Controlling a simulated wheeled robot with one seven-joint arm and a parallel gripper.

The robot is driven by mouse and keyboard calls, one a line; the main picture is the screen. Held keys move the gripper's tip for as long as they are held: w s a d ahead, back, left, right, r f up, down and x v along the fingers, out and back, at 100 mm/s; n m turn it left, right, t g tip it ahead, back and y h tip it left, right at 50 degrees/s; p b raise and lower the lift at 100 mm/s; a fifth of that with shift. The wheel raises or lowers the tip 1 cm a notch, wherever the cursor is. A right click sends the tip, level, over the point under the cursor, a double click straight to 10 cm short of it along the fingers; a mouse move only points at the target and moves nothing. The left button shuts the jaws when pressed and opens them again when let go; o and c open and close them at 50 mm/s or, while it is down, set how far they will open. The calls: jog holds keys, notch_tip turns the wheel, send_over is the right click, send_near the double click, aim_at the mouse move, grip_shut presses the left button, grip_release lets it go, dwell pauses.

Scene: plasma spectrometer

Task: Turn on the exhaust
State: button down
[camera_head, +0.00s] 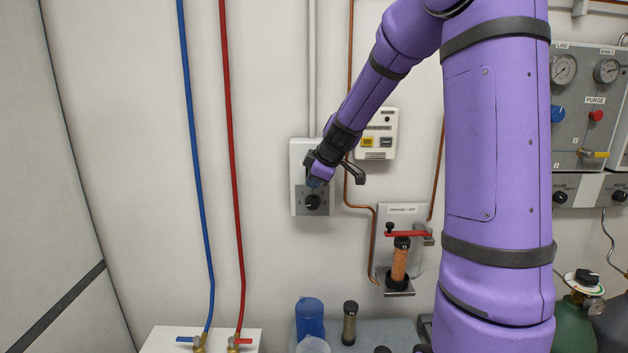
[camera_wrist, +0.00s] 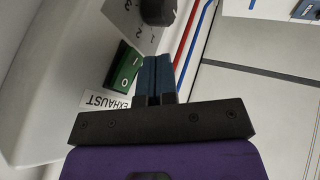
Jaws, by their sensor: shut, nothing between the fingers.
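The exhaust control is a pale grey wall box (camera_head: 297,160) with a dark dial (camera_head: 312,202) low on its front. In the wrist view the box's EXHAUST label (camera_wrist: 103,104) lies beside a green rocker switch (camera_wrist: 123,68) marked I and O. The dial (camera_wrist: 157,12) with numbers shows above it there. I cannot tell which side of the rocker is pressed, and it is unlit as far as I see. My gripper (camera_head: 315,182) is in front of the box, above the dial, hiding the switch in the head view. Its blue fingers (camera_wrist: 157,62) are shut and empty, right beside the rocker; contact is unclear.
A white panel (camera_head: 378,122) with yellow and grey buttons is right of the box. Below it a red-handled valve (camera_head: 407,234) sits on copper piping. Blue (camera_head: 190,120) and red (camera_head: 228,120) hoses run down the wall at left. A gauge panel (camera_head: 578,110) is at far right.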

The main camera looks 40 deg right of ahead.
jog(key=shift+w+d, duration=0.45)
jog(key=shift+w, duration=0.05)
jog(key=shift+d, duration=0.1)
jog(key=shift+w+d+f, duration=0.2)
jog(key=shift+w+f, duration=0.05)
jog(key=shift+f, duration=0.1)
jog(key=shift+r, duration=0.2)
